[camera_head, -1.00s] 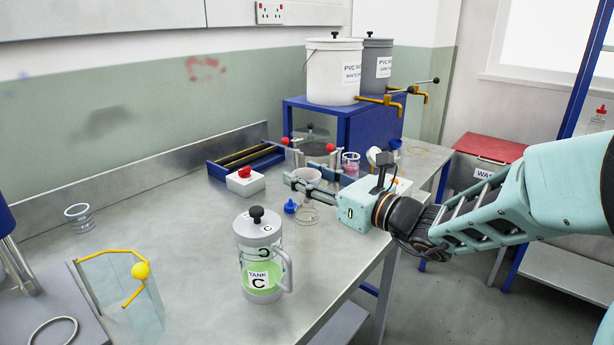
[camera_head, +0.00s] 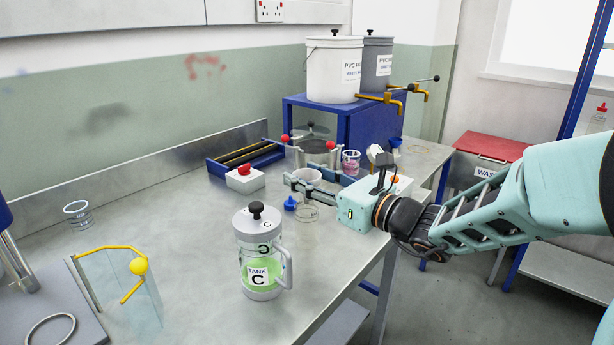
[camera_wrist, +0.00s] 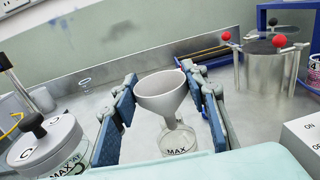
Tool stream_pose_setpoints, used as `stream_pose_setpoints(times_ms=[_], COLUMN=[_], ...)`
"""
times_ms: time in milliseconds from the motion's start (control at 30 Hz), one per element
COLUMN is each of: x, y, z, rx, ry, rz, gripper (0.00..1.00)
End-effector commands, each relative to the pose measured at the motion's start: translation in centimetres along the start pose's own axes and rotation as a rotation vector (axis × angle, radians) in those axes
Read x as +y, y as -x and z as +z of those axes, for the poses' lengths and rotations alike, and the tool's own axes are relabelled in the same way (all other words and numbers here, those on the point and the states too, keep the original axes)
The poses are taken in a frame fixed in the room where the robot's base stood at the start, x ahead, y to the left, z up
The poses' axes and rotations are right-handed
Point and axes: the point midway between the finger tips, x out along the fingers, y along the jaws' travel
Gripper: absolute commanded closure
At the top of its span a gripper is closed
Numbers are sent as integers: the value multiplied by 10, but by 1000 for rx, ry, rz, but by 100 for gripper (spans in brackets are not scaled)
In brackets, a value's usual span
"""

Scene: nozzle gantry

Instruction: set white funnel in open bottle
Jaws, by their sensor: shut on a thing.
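The white funnel (camera_wrist: 160,92) is upright between the two blue-padded fingers of my gripper (camera_wrist: 158,78) in the wrist view. My gripper is shut on its cone. In the head view the funnel (camera_head: 307,174) is at the end of my gripper (camera_head: 304,183), over the bench near its right edge. The clear open bottle (camera_wrist: 180,143), marked MAX, stands below the spout in the wrist view. It also shows in the head view (camera_head: 306,213). The spout end is close to the bottle's mouth; I cannot tell if it is inside.
A small blue cap (camera_head: 290,204) lies left of the bottle. The tank C jug (camera_head: 262,255) stands nearer the front. Behind are a red-button box (camera_head: 244,180) and a steel pot (camera_head: 318,155). A yellow-handled clear guard (camera_head: 130,285) is at front left.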

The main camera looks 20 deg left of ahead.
Motion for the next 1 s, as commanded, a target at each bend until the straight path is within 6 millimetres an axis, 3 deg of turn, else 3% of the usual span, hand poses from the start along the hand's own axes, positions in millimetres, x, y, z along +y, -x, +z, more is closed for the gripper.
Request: stream_pose_setpoints(times_ms=[300,1000], x=[0,0], y=[0,0], z=[-8,10], rx=[0,0], ry=[0,0], rz=[0,0], gripper=[76,76])
